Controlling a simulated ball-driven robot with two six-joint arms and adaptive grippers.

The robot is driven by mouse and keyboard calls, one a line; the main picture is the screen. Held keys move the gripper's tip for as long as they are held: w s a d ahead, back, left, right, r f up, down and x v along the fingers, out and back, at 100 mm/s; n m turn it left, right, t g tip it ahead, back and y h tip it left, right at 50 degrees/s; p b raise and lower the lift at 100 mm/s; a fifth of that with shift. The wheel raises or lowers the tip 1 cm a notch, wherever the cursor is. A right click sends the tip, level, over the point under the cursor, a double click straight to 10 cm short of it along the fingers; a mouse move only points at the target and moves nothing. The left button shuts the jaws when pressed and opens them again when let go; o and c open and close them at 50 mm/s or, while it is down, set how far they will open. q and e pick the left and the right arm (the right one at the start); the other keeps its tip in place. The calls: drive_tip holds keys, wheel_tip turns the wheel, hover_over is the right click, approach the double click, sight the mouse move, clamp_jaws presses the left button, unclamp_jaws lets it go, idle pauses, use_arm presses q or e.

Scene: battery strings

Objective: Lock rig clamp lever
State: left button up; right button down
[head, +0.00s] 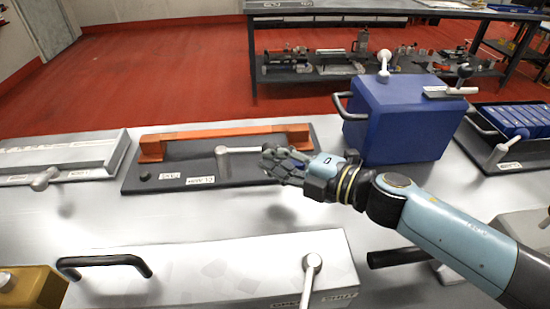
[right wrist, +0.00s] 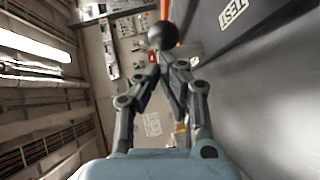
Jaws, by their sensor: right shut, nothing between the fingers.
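The rig is a dark board (head: 140,181) with an orange bar (head: 230,133) along its back edge, lying on the light table. A silver lever (head: 224,160) stands on it, its arm pointing right. My right gripper (head: 272,158) is at the lever's right end and hides its tip. In the right wrist view a dark round knob (right wrist: 163,35) sits just beyond the fingertips (right wrist: 166,57), which are together with nothing between them. I cannot tell whether they touch the knob. My left gripper is out of view.
A blue box (head: 410,125) with a handle stands right of the rig. A grey case (head: 60,155) lies to the left. A white box (head: 215,270) with a black handle (head: 105,262) and its own lever (head: 311,265) is in front. Bare table shows between rig and white box.

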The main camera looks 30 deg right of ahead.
sight(271, 147)
drive_tip(key=shift+w+d+n+g+y, duration=0.45)
drive_tip(key=shift+d+n+y, duration=0.15)
drive_tip(key=shift+y, duration=0.2)
drive_tip(key=shift+w+d+n+g+y, duration=0.65)
drive_tip(key=shift+w+n+y, duration=0.2)
drive_tip(key=shift+y, duration=0.25)
drive_tip(key=shift+w+d+b, duration=0.15)
drive_tip(key=shift+w+d, duration=0.1)
drive_tip(key=shift+w, duration=0.4)
drive_tip(key=shift+w+d+b, duration=0.2)
drive_tip(key=shift+w+d, duration=0.05)
drive_tip(key=shift+w, duration=0.35)
drive_tip(key=shift+w+d+b, duration=0.15)
drive_tip(key=shift+w+d, duration=0.1)
drive_tip(key=shift+w, duration=0.4)
